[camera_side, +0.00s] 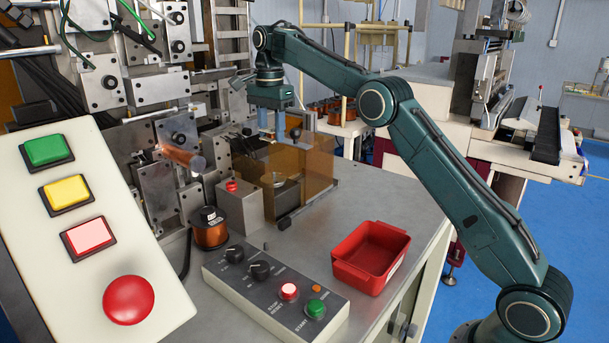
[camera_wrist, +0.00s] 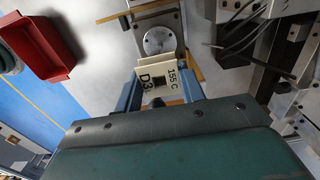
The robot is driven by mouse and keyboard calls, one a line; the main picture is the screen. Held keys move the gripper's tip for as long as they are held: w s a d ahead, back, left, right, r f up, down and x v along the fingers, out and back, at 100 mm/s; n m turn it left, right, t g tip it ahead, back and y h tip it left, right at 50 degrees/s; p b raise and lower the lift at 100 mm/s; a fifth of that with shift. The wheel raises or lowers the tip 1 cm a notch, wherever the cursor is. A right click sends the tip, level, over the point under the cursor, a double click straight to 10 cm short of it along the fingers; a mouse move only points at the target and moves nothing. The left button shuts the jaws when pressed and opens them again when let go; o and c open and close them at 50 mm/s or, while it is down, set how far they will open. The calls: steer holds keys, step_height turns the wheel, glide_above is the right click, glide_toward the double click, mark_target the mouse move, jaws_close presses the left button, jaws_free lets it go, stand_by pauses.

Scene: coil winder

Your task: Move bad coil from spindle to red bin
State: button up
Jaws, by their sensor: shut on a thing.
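My gripper (camera_side: 273,128) points down above the amber see-through guard (camera_side: 312,160) in the side view. In the wrist view its blue fingers (camera_wrist: 158,90) are shut on a cream-topped coil (camera_wrist: 160,78) marked "155 C" and "D3". The coil's sides are hidden there, and the fingers mostly hide it in the side view. A round metal spindle base (camera_wrist: 160,41) lies ahead of the coil in the wrist view. I cannot tell the height gap between them. The red bin (camera_side: 372,257) stands empty at the table's right in the side view; it also shows in the wrist view (camera_wrist: 40,42).
A copper coil (camera_side: 210,232) with a black top stands on the table. A control box (camera_side: 277,287) and a large button panel (camera_side: 85,240) are in front. A small box with a red button (camera_side: 238,205) stands beside the guard. Bare table lies between guard and bin.

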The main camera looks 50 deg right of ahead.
steer(key=shift+s+r, duration=0.1)
stand_by(0.6)
steer(key=shift+s+a+r, duration=0.15)
steer(key=shift+s+r, duration=0.4)
steer(key=shift+s, duration=0.1)
steer(key=s+r, duration=0.3)
steer(key=s, duration=0.2)
glide_above(370, 267)
step_height(370, 267, down, 3)
steer(key=shift+r, duration=0.1)
step_height(370, 267, down, 20)
stand_by(1.1)
